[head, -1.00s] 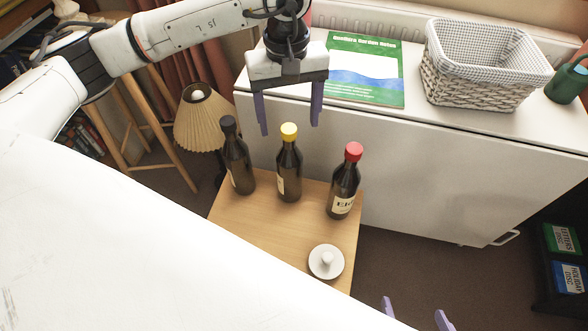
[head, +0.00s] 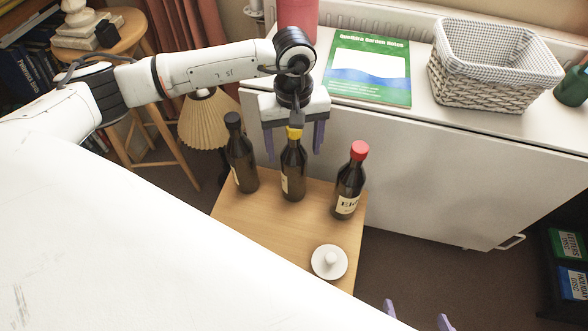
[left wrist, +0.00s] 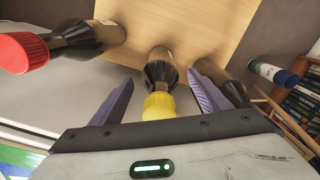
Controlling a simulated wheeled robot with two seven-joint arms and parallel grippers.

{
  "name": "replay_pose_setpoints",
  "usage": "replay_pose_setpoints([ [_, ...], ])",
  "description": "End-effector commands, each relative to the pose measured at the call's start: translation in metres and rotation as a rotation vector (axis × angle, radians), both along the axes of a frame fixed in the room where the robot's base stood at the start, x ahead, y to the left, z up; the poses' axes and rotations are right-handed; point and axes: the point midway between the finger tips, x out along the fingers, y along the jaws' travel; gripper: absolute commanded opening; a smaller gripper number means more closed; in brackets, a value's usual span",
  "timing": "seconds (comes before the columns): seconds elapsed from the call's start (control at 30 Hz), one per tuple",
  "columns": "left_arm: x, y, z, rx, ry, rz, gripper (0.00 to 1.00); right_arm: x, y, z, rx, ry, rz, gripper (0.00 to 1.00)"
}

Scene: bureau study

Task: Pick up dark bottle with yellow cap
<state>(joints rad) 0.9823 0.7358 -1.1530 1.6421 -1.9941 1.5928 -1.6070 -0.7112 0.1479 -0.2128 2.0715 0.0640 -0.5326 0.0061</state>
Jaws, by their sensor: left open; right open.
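The dark bottle with the yellow cap (head: 293,172) stands upright on a small wooden table, between two other bottles. My left gripper (head: 294,152) is open, with its purple fingers pointing down on either side of this bottle's upper part. In the left wrist view the yellow cap (left wrist: 159,106) lies between the two open fingers, nearer the right finger (left wrist: 205,92). My right gripper (head: 416,314) shows only as two parted fingertips at the bottom edge of the head view, empty and away from the bottles.
A black-capped bottle (head: 241,155) stands close on the left, and a red-capped bottle (head: 348,182) on the right. A white lidded dish (head: 329,262) sits at the front of the wooden table (head: 270,235). A white cabinet (head: 420,165) stands behind.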

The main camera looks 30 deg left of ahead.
Motion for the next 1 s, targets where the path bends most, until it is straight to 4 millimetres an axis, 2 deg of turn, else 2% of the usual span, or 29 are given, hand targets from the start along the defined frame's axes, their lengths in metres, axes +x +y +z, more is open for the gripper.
replay_pose_setpoints([
  [0.07,0.000,0.000,0.000,0.000,0.000,0.000,0.67,0.000,0.000,0.000,0.000,0.000,0.000,0.85],
  [0.47,0.000,0.000,0.001,0.000,0.000,0.000,0.00,0.000,0.000,0.001,0.002,0.000,-0.002,0.85],
  [0.8,0.002,-0.001,0.005,-0.002,-0.005,0.001,0.00,0.000,0.001,0.002,0.004,0.000,-0.004,0.85],
  [0.87,0.002,-0.001,0.010,-0.003,-0.006,0.000,0.00,0.000,0.001,0.002,0.004,0.000,-0.004,0.85],
  [1.0,0.002,0.000,0.032,-0.003,-0.009,0.001,0.00,0.000,0.001,0.005,0.001,0.001,-0.003,0.85],
])
